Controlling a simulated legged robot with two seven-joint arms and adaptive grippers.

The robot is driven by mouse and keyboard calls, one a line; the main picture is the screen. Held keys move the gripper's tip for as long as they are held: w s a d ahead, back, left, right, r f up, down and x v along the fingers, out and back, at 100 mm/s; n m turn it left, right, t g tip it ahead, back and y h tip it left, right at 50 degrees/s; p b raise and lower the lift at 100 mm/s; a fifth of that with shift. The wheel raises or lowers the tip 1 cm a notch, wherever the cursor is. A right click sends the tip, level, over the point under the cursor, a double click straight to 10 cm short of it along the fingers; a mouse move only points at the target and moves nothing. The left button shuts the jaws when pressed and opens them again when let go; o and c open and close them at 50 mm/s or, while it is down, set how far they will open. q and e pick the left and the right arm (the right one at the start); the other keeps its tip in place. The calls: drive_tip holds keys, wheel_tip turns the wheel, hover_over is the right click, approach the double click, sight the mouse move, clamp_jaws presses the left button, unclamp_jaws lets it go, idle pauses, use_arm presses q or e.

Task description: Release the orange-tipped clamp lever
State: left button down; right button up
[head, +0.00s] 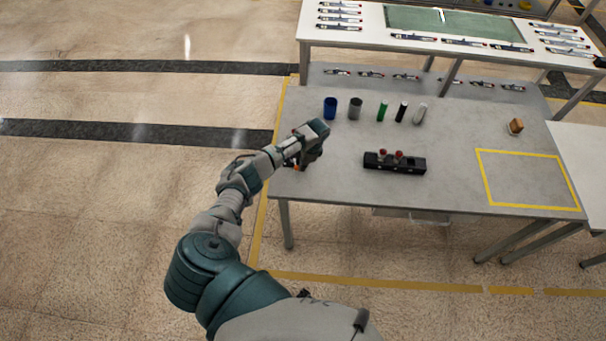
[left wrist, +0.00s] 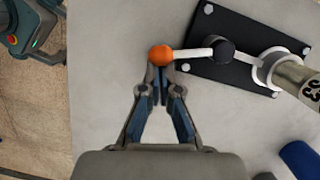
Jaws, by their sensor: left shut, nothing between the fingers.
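The clamp shows in the left wrist view. It has a black base plate (left wrist: 235,65) with bolts, and a white lever (left wrist: 194,53) with an orange ball tip (left wrist: 161,55) pointing left. A ring on the plate goes around a pale cylinder (left wrist: 303,82) with dark markings. My left gripper (left wrist: 160,80) is shut and empty, its fingertips right beside the orange tip; I cannot tell if they touch it. In the head view my left gripper (head: 308,152) is over the table's left end and hides most of the clamp. My right gripper is not in view.
A yellow square (head: 480,175) marks a clear patch at right. A white bench stands behind.

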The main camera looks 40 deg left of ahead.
use_arm(q)
drive_tip(key=shift+s+r+m, duration=0.2)
drive_tip(key=shift+s+m, duration=0.2)
drive_tip(key=shift+w+f, duration=0.2)
drive_tip(key=shift+w, duration=0.1)
drive_tip(key=shift+w+a+f, duration=0.1)
drive_tip(key=shift+w+a, duration=0.05)
drive_tip(key=shift+w, duration=0.2)
drive_tip(key=shift+w+a+b, duration=0.1)
drive_tip(key=shift+a+b, duration=0.2)
drive_tip(key=shift+b, duration=0.25)
drive_tip(key=shift+w+a, duration=0.15)
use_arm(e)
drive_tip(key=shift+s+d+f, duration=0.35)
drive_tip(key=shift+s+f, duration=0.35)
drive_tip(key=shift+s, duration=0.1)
